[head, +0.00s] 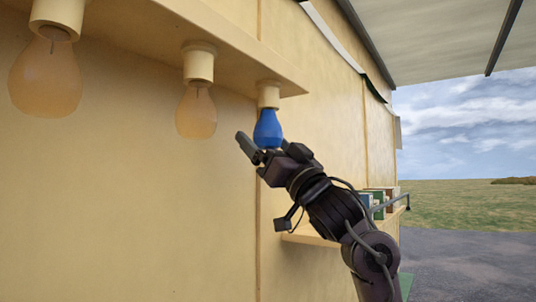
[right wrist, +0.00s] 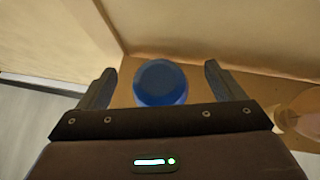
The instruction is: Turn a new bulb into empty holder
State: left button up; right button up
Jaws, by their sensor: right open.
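A blue bulb (head: 268,129) hangs upright, neck up, at the cream holder (head: 268,95) at the far right end of the ledge. Whether it is fully seated cannot be told. My right gripper (head: 258,147) is just below and around the blue bulb, with its jaws open. In the right wrist view the blue bulb (right wrist: 161,83) sits between the two spread fingers (right wrist: 158,88), with a gap on each side. Two clear amber bulbs, the near one (head: 45,80) and the middle one (head: 196,112), hang in their own holders. My left gripper is not in view.
The cream ledge (head: 215,35) runs along the wall above the bulbs. A lower shelf (head: 310,237) with several small boxes (head: 383,198) is behind my right arm. An awning (head: 440,35) hangs overhead at right. Open ground lies to the right.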

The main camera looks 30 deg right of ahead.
jog(key=m+h, duration=0.1)
jog(key=h, duration=0.1)
jog(key=m+h, duration=0.1)
jog(key=h, duration=0.2)
jog(key=shift+w+m, duration=0.1)
jog(key=shift+m, duration=0.2)
jog(key=shift+d, duration=0.1)
jog(key=c, duration=1.2)
